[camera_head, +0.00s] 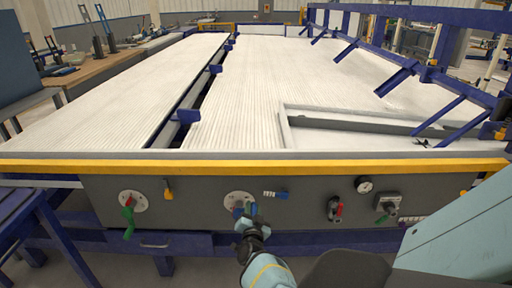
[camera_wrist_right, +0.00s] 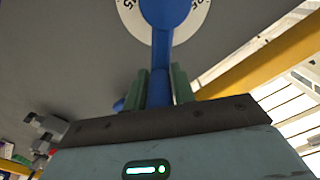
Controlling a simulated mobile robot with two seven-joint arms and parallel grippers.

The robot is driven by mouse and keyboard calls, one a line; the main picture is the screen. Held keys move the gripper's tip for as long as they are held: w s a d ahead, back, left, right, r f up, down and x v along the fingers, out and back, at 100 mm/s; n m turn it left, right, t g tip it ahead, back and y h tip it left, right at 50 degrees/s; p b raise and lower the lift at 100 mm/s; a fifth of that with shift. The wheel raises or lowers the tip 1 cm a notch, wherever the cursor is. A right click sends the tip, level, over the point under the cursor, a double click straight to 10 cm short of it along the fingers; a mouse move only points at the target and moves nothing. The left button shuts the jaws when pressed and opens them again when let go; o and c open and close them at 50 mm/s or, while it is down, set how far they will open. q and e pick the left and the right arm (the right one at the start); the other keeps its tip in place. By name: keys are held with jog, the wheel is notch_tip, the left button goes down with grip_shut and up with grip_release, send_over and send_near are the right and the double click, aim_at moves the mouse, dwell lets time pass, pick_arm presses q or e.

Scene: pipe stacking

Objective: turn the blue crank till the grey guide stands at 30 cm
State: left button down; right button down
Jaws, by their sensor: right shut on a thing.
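The blue crank (camera_head: 238,210) is on the dark front panel, in front of a round white dial. In the right wrist view its blue hub and arm (camera_wrist_right: 160,52) run down between the green fingers of my right gripper (camera_wrist_right: 160,88). My right gripper (camera_head: 247,219) is shut on the crank's handle. Part of the dial (camera_wrist_right: 201,17) shows numbers, but the reading against any mark is unclear. A long grey bar (camera_head: 350,124), which looks like the guide, lies across the right part of the white ribbed table; its position in centimetres cannot be read. My left gripper is out of view.
A red-handled valve (camera_head: 337,210), a gauge (camera_head: 364,185) and a grey fitting (camera_head: 387,204) are to the right. A yellow rail (camera_head: 250,166) runs above the panel.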

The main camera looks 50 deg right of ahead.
jog(key=shift+a+f+n, duration=0.15)
jog(key=shift+a+n, duration=0.15)
jog(key=shift+n, duration=0.2)
jog(key=c, duration=1.4)
grip_release()
jog(key=shift+o, duration=0.7)
jog(key=shift+w+d+r, duration=0.1)
jog(key=shift+r, duration=0.1)
jog(key=shift+s+a+p, duration=0.2)
jog(key=shift+a+p, duration=0.05)
jog(key=shift+p, duration=0.1)
jog(key=p+v, duration=0.1)
jog(key=v, duration=0.6)
jog(key=shift+p, duration=0.4)
